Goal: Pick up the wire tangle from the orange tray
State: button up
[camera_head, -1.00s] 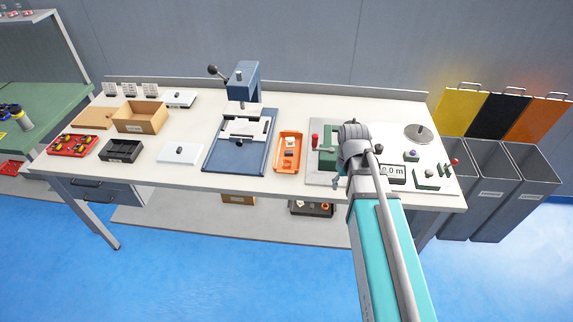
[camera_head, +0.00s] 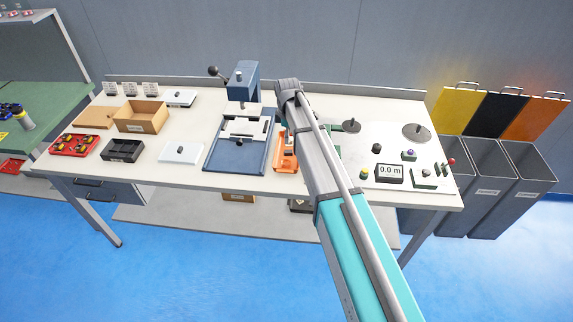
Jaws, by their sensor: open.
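The orange tray (camera_head: 279,160) lies on the white bench, just right of the blue press base. My arm (camera_head: 318,160) reaches over it from the lower right and covers its right side. Small brownish and pale items show in the tray, partly covered. I cannot tell which of them is the wire tangle. The end joint of my arm that shows (camera_head: 288,88) is above and behind the tray. My gripper is hidden behind the arm and cannot be made out.
The blue press (camera_head: 243,82) stands close left of the tray. To the right is the winder plate with a length display (camera_head: 389,172) and a grey disc (camera_head: 416,132). A cardboard box (camera_head: 140,118), black tray (camera_head: 122,151) and red tray (camera_head: 75,145) are left.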

jog(key=shift+f, duration=0.1)
jog(key=b, duration=0.9)
send_over(286, 163)
jog(key=f, duration=0.8)
jog(key=shift+w+d+f, duration=0.2)
jog(key=shift+d+f, duration=0.05)
jog(key=shift+a+f+b, duration=0.2)
jog(key=shift+f+b, duration=2.25)
jog(key=shift+f, duration=0.15)
jog(key=shift+s, duration=0.1)
jog(key=c, duration=0.6)
jog(key=shift+r, duration=0.2)
